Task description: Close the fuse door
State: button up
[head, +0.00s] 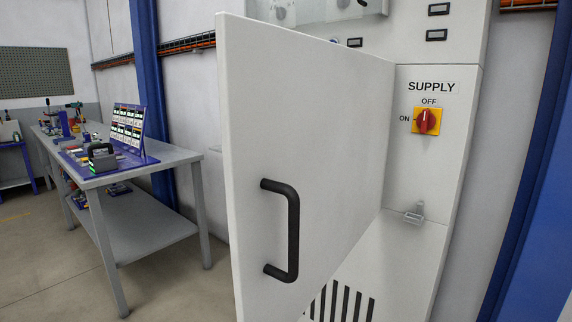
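The fuse door (330,130) is a large white panel standing open, swung out from the white cabinet (405,268) towards me. It fills the middle of the head view. Its black bar handle (293,232) is on the face turned to me, near the free left edge. The hinge side seems to be at the right, by the supply panel. The door hides the cabinet part behind it. My gripper is not in the head view.
A red rotary switch (427,121) on a yellow plate sits right of the door under "SUPPLY". A small clear latch or bracket (414,213) sticks out below it. A grey workbench (150,165) stands at left. Open floor (180,280) lies between bench and door.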

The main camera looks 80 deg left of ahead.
aim_at(306, 120)
jog(key=u, duration=2.2)
